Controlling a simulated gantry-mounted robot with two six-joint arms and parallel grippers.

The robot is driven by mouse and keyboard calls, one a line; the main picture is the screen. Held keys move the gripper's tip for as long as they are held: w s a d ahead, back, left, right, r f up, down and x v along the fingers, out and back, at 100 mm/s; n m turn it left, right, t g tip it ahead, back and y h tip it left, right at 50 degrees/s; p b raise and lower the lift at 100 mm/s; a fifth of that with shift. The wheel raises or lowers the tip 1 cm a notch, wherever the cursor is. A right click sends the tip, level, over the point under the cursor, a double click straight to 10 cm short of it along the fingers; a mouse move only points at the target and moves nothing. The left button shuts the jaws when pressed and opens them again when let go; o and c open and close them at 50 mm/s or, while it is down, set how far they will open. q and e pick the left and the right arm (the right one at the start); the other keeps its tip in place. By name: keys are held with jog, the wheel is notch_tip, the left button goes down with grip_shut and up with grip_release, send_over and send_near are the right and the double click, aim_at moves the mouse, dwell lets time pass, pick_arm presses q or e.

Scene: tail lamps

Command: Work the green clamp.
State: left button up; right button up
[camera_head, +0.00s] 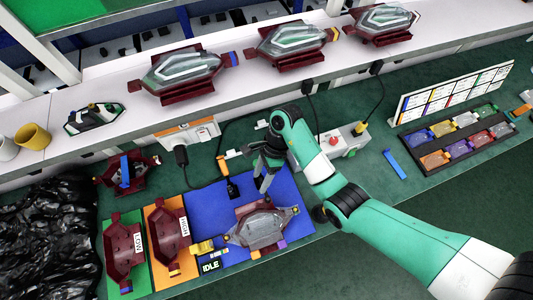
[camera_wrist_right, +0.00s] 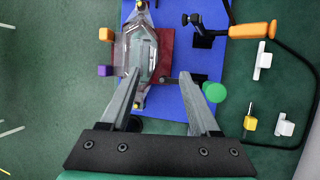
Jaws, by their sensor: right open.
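In the wrist view a round green knob (camera_wrist_right: 214,92) with black parts beside it shows at the blue board's edge. It looks like the green clamp's handle seen end-on; most of the clamp is hidden, and I cannot tell its state. In the head view my right gripper seems to cover it. My right gripper (camera_head: 264,183) is open and empty above the blue board (camera_head: 206,212); in the wrist view (camera_wrist_right: 161,77) the knob lies just right of its right finger. A clear-and-dark-red tail lamp (camera_head: 260,229) lies on the board. My left gripper is not in view.
An orange-handled clamp (camera_wrist_right: 252,30) stands at the board's edge. Red housings lie on the green LOW mat (camera_head: 112,278) and orange HIGH mat (camera_head: 190,262). A button box (camera_head: 335,141) stands behind my arm. Black plastic (camera_head: 45,235) covers the left end.

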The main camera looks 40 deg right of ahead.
pick_arm(q)
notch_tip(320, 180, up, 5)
jog(key=p, duration=0.3)
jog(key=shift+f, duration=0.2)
pick_arm(e)
jog(key=s, duration=0.1)
jog(key=s+a+r, duration=0.1)
jog(key=s, duration=0.1)
jog(key=s+r, duration=0.1)
jog(key=shift+s+a, duration=0.2)
jog(key=shift+a, duration=0.15)
